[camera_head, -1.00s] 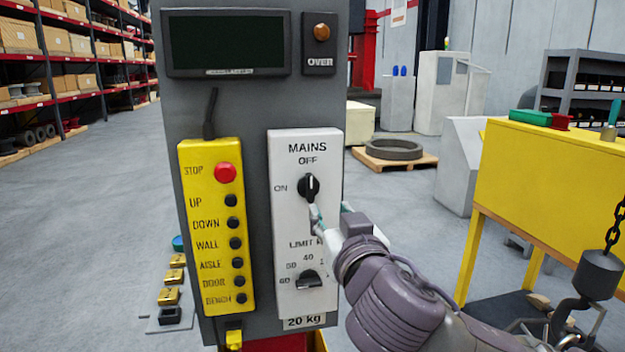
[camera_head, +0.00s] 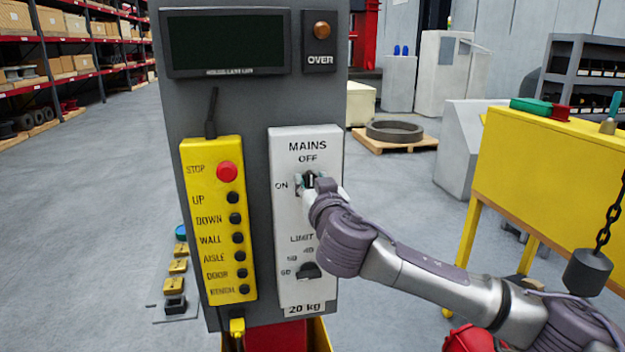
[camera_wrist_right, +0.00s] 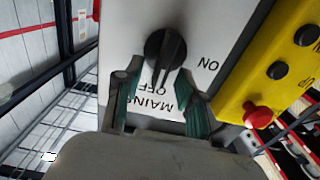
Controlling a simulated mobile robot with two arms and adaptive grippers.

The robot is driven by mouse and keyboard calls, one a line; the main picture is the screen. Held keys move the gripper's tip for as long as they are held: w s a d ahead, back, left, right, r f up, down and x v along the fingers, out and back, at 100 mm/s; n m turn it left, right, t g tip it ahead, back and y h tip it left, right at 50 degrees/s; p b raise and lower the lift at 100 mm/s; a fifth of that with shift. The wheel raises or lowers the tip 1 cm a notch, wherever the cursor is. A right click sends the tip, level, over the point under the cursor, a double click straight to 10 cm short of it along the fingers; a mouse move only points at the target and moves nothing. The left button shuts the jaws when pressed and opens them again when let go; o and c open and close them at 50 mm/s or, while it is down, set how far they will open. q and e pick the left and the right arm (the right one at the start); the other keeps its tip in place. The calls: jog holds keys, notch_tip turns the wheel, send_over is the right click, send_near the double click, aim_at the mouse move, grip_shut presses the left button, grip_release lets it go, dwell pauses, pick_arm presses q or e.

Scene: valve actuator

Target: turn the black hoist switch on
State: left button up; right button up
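The black hoist switch (camera_head: 309,179) is a round knob with a raised grip on the white MAINS panel (camera_head: 283,225). In the right wrist view the knob (camera_wrist_right: 166,48) shows clearly, and its grip points toward the OFF label; the ON label lies off to one side. My right gripper (camera_head: 310,183) is at the switch and partly covers it in the head view. In the right wrist view its two green-padded fingers (camera_wrist_right: 160,95) are spread apart, one on each side of the knob's grip, with a gap visible between. My left gripper is out of view.
A yellow button box (camera_head: 217,220) with a red stop button is left of the panel. A lower black LIMIT knob (camera_head: 308,271) sits below my right wrist. A yellow bench (camera_head: 560,175) and a hanging hook block (camera_head: 587,270) stand to the right.

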grip_shut()
